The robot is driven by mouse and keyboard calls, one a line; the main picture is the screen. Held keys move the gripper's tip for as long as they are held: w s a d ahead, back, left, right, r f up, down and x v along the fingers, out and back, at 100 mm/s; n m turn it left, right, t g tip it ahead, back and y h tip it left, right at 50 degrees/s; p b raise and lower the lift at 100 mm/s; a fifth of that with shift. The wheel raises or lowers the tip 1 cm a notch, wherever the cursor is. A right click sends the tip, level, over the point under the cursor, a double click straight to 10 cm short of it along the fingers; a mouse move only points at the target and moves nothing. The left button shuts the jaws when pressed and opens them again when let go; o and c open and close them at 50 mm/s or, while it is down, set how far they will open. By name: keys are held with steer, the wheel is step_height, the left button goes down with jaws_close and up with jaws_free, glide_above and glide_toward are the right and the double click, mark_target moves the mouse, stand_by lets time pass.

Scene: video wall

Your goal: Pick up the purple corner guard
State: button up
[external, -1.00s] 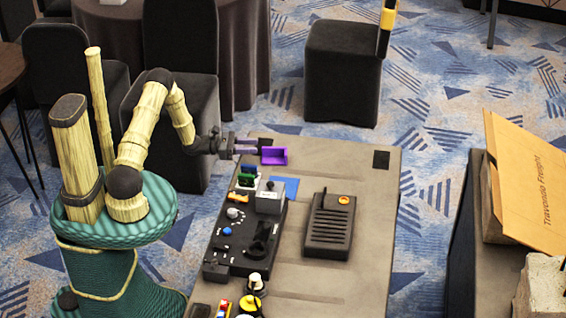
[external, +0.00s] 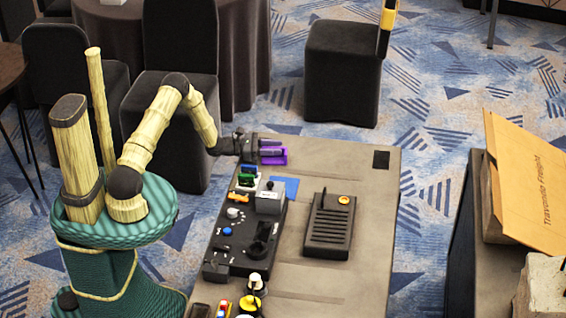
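The purple corner guard (external: 281,160) lies near the far left end of the grey-brown table (external: 371,224). My gripper (external: 272,149) reaches in from the left, level with the guard. Its fingers overlap the guard in the picture and hide much of it. I cannot tell whether the fingers touch the guard or are closed on it. The guard appears to rest on the table.
A black control panel (external: 240,238) with knobs and small coloured parts stands nearer on the table. A blue sheet (external: 291,186) and a black speaker-like device (external: 329,227) lie right of it. A black square (external: 381,160) marks the far right corner. The table between is clear.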

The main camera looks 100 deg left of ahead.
steer(key=shift+w, duration=0.2)
steer(key=shift+c, duration=0.3)
jaws_close()
step_height(320, 180, up, 10)
steer(key=shift+p, duration=0.45)
stand_by(0.5)
